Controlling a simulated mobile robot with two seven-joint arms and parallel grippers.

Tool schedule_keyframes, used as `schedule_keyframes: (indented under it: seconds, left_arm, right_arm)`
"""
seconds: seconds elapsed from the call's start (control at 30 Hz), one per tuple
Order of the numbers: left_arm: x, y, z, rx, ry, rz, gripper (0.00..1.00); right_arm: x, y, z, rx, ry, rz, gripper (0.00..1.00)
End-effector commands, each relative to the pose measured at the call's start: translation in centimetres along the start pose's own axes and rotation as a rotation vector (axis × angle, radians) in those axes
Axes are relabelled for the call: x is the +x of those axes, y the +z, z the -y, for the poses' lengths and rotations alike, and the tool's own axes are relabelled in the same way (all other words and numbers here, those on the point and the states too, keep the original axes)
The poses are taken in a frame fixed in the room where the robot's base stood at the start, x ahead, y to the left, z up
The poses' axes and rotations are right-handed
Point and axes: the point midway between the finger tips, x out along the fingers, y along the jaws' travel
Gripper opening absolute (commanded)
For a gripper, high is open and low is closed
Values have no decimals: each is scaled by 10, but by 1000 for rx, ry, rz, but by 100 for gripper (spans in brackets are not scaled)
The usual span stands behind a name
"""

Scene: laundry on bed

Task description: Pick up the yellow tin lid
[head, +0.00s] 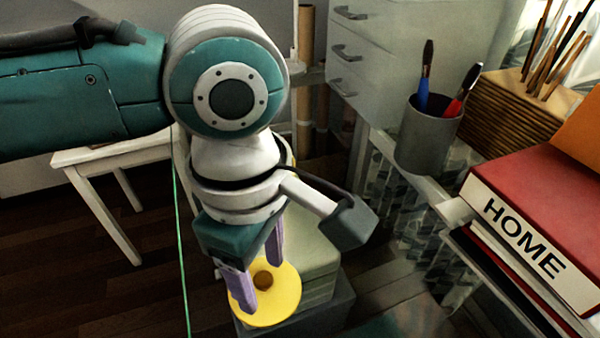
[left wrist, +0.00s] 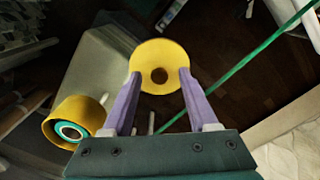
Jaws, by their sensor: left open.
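The yellow tin lid (head: 285,294) is a flat round disc with a hole in its middle. In the head view it shows below my left gripper (head: 261,286), near a pale box-like stand. In the left wrist view the lid (left wrist: 160,56) lies between and just beyond the purple fingertips of my left gripper (left wrist: 160,78). The fingers are spread apart, one at each side of the lid's lower part. I cannot tell whether they touch it. Part of the lid is hidden behind a finger in the head view. My right gripper is not in view.
A yellow roll (left wrist: 78,122) shows at the left in the wrist view. The pale stand (head: 318,262) is below my left arm. A grey cup (head: 428,135) with brushes and a red book (head: 545,190) are at right. A green line (head: 180,240) runs down left of the gripper.

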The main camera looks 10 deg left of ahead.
Motion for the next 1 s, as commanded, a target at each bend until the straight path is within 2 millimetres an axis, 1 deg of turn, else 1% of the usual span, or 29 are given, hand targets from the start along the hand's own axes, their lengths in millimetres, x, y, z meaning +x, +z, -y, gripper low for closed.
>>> schedule_keyframes:
  seconds: [0.17, 0.6, 0.7, 1.0]
  left_arm:
    - [-1, 0, 0, 1, 1, 0, 59]
    - [-1, 0, 0, 0, 1, 1, 10]
    - [-1, 0, 0, 0, 1, 1, 0]
    - [-1, 0, 0, 0, 1, 0, 0]
  right_arm:
    - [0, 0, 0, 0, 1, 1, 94]
    - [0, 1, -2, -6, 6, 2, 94]
    - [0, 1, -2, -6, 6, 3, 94]
    - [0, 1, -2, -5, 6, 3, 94]
